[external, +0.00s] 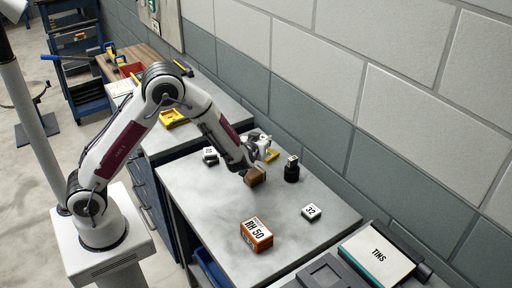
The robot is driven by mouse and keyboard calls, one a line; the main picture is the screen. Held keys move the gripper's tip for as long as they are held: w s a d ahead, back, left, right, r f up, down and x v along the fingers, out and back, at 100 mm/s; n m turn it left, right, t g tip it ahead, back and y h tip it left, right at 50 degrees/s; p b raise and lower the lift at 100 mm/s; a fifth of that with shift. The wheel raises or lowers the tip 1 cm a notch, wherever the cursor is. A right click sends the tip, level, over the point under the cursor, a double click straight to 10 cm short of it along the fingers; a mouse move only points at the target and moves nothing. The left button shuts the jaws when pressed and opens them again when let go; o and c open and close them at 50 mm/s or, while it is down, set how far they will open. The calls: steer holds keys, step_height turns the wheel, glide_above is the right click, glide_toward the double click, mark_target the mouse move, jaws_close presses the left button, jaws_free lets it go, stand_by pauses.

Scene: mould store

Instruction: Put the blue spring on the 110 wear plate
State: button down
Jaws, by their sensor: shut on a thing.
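My gripper (251,164) is low over the grey bench top and shut on a brown block (256,177). I cannot tell whether the block touches the bench. No blue spring can be made out in the external view. No plate reading 110 can be made out either. A small white-topped plate marked 32 (311,212) lies at the right of the bench. Another small white-topped piece (210,155) lies left of my gripper; its mark is too small to read surely.
An orange box marked RH 50 (257,235) stands at the bench's front. A black cylinder with a pale top (292,170) stands right of my gripper. A TINS box (377,254) is lower right. The bench (205,198) is clear at front left.

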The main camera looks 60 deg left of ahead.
steer(key=shift+f, duration=1.8)
steer(key=shift+f, duration=0.1)
steer(key=c, duration=1.8)
jaws_free()
steer(key=shift+o, duration=0.2)
steer(key=v, duration=1.2)
steer(key=shift+r, duration=0.25)
